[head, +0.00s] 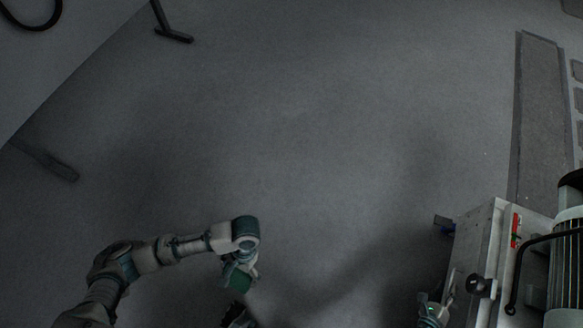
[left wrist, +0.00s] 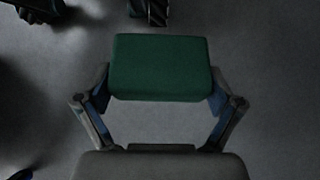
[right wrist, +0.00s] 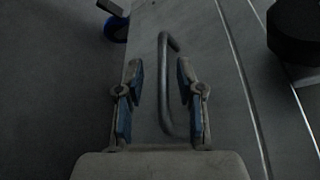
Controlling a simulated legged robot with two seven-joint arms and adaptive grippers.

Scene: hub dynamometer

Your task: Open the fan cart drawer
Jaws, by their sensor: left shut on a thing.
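The fan cart (head: 487,240) is a grey metal box at the lower right of the head view. In the right wrist view its grey face (right wrist: 215,90) fills much of the picture and carries a bent bar handle (right wrist: 165,100). My right gripper (right wrist: 160,68) is open, with one finger on each side of the handle. A gap shows between the bar and the left finger. Whether the bar touches the right finger I cannot tell. My left gripper (left wrist: 160,92) is shut on a green block (left wrist: 160,66), which shows partly in the head view (head: 240,278).
A dark curved bar (head: 545,238) and a finned motor-like unit (head: 568,255) sit on the cart top. A blue caster (right wrist: 116,28) shows at the cart's edge. A grey strip (head: 542,110) lies at the upper right. The middle of the floor is clear.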

